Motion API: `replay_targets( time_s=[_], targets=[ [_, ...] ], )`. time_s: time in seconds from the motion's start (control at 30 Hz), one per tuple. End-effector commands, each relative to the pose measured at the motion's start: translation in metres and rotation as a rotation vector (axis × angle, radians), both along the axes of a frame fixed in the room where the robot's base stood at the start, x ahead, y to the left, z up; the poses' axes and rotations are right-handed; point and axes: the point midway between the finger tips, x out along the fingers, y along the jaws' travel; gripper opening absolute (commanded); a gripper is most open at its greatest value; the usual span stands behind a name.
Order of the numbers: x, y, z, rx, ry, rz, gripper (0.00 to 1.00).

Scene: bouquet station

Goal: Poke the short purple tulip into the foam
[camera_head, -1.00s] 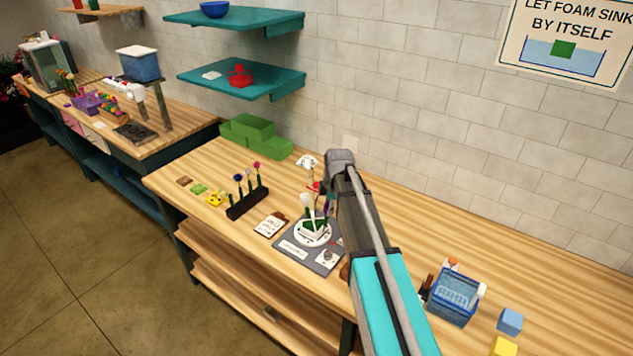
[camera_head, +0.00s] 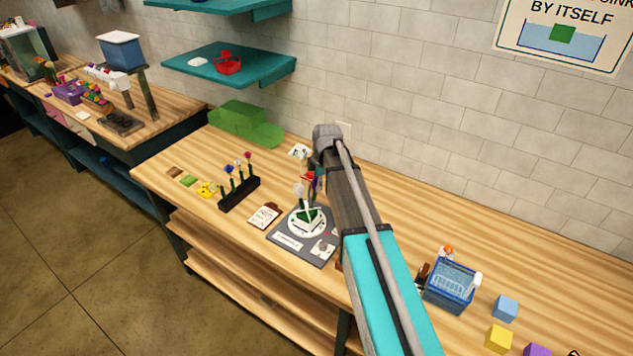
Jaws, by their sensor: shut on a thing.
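The green foam (camera_head: 308,214) sits in a round white dish (camera_head: 293,226) on a dark grey board (camera_head: 316,256). A white flower (camera_head: 298,190) stands upright at the foam. My gripper (camera_head: 315,182) is above the dish and largely hidden behind my arm. A red spot shows close to the gripper.
A black rack (camera_head: 239,195) with several upright flowers stands left of the board, with a small card (camera_head: 263,216) between. Green stepped blocks (camera_head: 240,122) are at the back. A blue basket (camera_head: 451,287) and coloured cubes (camera_head: 505,307) lie right. The back right tabletop is clear.

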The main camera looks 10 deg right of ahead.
Motion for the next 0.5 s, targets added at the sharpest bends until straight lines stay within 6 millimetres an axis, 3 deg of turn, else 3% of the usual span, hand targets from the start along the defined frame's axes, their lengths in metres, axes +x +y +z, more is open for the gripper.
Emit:
replay_targets(
  time_s=[0.5],
  targets=[
    [0.001,0.001,-0.012,0.000,0.000,-0.001,0.24]
  ],
)
